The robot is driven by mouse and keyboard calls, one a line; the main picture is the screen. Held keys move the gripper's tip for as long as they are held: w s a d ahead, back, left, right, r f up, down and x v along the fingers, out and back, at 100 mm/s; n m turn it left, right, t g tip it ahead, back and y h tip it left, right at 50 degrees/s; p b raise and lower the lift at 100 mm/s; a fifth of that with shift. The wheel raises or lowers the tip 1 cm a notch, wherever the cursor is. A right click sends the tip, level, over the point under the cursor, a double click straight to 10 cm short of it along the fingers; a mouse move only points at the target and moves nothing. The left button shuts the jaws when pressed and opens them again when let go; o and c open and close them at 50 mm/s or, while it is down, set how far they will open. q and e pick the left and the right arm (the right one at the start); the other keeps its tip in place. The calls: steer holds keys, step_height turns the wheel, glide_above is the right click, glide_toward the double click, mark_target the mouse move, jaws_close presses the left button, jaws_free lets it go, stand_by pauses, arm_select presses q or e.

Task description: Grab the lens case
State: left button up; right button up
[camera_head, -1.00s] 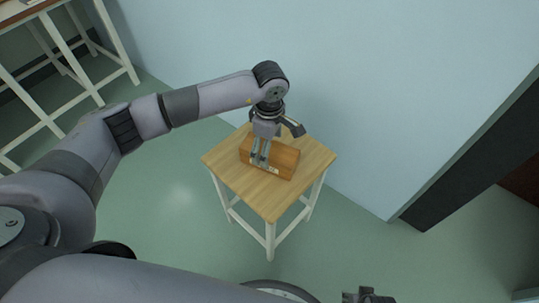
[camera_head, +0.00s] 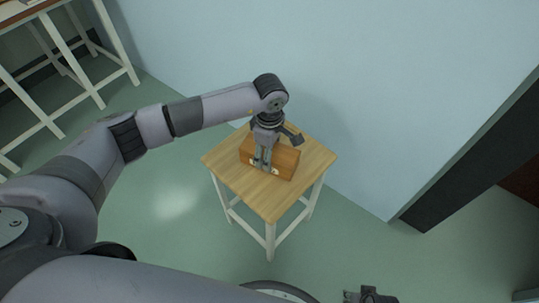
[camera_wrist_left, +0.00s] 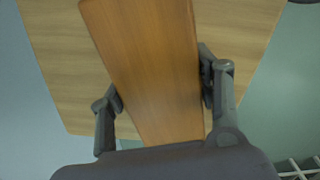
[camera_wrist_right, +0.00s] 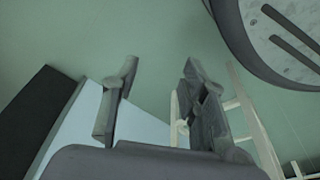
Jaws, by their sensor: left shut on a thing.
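The lens case (camera_head: 284,159) is an orange-brown wooden box on a small wooden-topped table (camera_head: 270,205). My left gripper (camera_head: 263,166) comes down over the case from above. In the left wrist view the case (camera_wrist_left: 152,65) runs between the two fingers, one at each long side, and the left gripper (camera_wrist_left: 160,95) is shut on it. The case appears to rest on the tabletop. My right gripper (camera_wrist_right: 160,85) is open and empty, away from the table; it also shows at the bottom of the head view (camera_head: 370,295).
A pale blue wall (camera_head: 370,90) stands close behind the table. A dark doorway edge (camera_head: 440,190) is at the right. A white-framed bench (camera_head: 70,60) is at the upper left. Green floor (camera_head: 170,200) is clear around the small table.

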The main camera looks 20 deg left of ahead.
arm_select(q)
steer(key=c, duration=0.6)
steer(key=shift+r, duration=0.1)
